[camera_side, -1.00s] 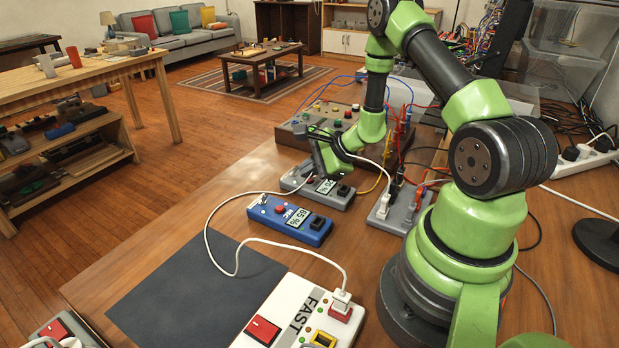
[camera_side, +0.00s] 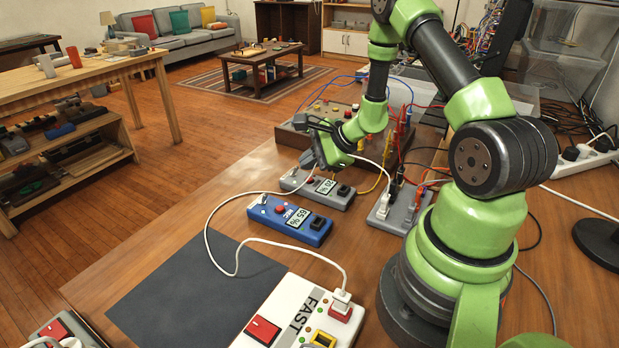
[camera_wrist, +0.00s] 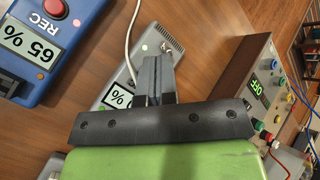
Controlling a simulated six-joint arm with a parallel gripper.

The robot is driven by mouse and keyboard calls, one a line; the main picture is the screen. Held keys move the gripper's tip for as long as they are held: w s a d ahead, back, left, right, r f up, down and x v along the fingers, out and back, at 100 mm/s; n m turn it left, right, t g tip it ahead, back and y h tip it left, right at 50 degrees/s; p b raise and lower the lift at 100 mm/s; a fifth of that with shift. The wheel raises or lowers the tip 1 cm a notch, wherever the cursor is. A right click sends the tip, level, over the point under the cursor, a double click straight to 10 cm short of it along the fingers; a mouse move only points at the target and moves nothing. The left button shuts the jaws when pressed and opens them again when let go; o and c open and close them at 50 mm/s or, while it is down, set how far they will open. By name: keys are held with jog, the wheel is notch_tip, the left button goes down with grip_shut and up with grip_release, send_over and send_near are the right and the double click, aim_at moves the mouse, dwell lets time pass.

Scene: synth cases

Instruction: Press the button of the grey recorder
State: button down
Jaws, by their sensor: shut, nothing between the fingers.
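The grey recorder (camera_side: 318,194) lies on the wooden table, with a percent screen (camera_side: 325,185) and a dark block at its right end. In the wrist view the grey recorder (camera_wrist: 116,93) is partly hidden behind my fingers. My gripper (camera_side: 308,168) is shut and empty, pointing down over the left part of the recorder. In the wrist view my gripper (camera_wrist: 158,60) has its fingers together in front of the recorder. The recorder's button is mostly hidden by the fingers; a bit of red shows beside them in the side view. I cannot tell whether the fingertips touch it.
A blue recorder (camera_side: 290,220) with a red button and a 65 % screen lies just nearer the camera. A white FAST charger box (camera_side: 285,318) and a dark mat (camera_side: 190,295) are in front. A control panel (camera_side: 290,135) stands behind. White cables cross the table.

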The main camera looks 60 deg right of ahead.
aim_at(309, 180)
jog(key=shift+r, duration=2.4)
jog(key=s+a+r+n+g+y, duration=0.1)
jog(key=s+a+r+n+y, duration=0.15)
jog(key=a+r+n, duration=0.85)
jog(key=s+a+r+n+h, duration=0.1)
jog(key=s+a+r+n, duration=0.2)
jog(key=s, duration=0.4)
jog(key=s+a+r+n+h, duration=0.1)
jog(key=s+a+r+n, duration=0.3)
jog(key=s+r+n, duration=0.2)
jog(key=shift+s+a+r+n+g, duration=0.3)
jog(key=shift+s+g, duration=0.1)
jog(key=shift+s, duration=0.35)
